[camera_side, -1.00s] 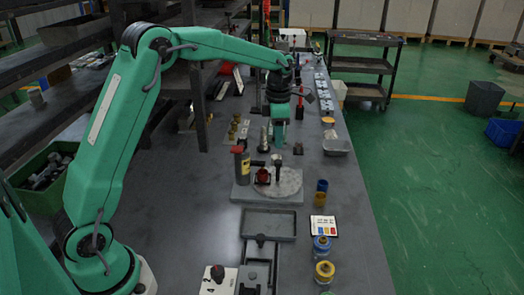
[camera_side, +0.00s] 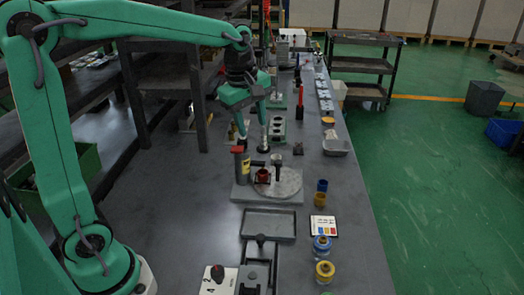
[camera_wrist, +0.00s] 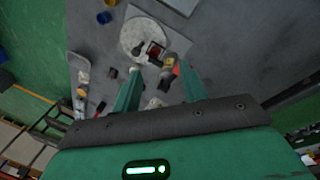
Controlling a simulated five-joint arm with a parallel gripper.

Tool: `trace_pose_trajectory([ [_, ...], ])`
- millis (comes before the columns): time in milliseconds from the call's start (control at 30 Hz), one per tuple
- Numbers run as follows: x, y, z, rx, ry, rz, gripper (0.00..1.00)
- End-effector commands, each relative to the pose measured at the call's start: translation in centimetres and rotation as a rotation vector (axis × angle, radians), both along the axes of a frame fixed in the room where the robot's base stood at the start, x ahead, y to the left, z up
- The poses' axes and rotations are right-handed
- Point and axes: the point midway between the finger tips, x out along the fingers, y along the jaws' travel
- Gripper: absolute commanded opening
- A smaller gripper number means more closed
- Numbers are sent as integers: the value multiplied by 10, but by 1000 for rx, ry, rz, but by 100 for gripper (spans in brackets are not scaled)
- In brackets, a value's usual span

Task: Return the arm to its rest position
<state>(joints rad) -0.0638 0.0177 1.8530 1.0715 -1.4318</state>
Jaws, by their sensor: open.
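My green arm reaches across the bench from the left in the side view. My gripper (camera_side: 252,126) points down above the bench, behind the yellow bottle with a red top (camera_side: 242,163). In the wrist view its two green fingers (camera_wrist: 160,88) are spread apart with nothing held between them. Beyond the fingers, the wrist view shows the round grey disc (camera_wrist: 145,40) with a small red part (camera_wrist: 153,50) on it. The red part (camera_side: 262,175) also shows at the disc's left edge in the side view. A green block with round holes (camera_side: 277,128) stands to the right of my gripper.
The square grey base plate (camera_side: 245,194) lies under the disc. An empty grey tray (camera_side: 269,224) is in front of it. Blue and yellow containers line the bench's right side, beside a colored card (camera_side: 324,226). Dark shelving (camera_side: 160,75) stands at the left. The bench's front-left area is clear.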

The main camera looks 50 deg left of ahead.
Motion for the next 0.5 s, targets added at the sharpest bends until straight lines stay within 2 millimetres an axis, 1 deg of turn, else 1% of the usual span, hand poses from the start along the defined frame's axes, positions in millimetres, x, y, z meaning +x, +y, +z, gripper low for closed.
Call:
trace_pose_trajectory([
  [33, -11, -2, 5, 14, -17, -67, 43],
  [200, -44, -8, 14, 74, -63, -311, 43],
  [500, -101, -17, 17, 206, -138, -736, 43],
])
